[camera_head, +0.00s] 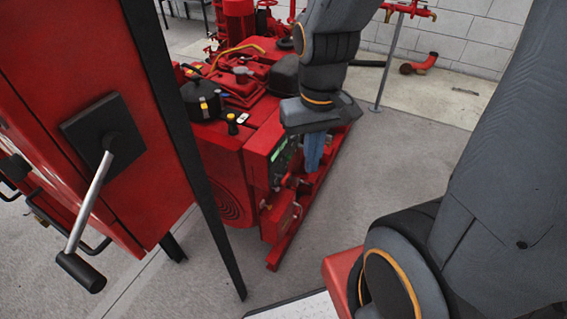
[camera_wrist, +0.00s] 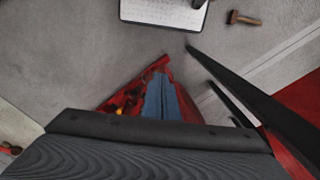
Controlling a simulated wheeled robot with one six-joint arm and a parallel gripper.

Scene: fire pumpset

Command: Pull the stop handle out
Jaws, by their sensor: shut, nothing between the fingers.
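My gripper (camera_head: 312,165) has blue fingers, shut and empty, pointing down beside the right side of a dark control panel (camera_head: 282,160) on the red pumpset. In the wrist view the shut fingers (camera_wrist: 162,82) show over the red pumpset frame (camera_wrist: 125,98). I cannot make out with certainty which small part is the stop handle. The fingers and arm hide part of the panel area. I cannot tell whether the fingers touch anything.
A red cabinet (camera_head: 60,60) stands at left with a long grey lever (camera_head: 90,200) ending in a black grip. A black post (camera_head: 190,140) stands between it and the pumpset. Concrete floor (camera_head: 390,170) right of the pumpset is clear. Red pipework (camera_head: 410,10) stands behind.

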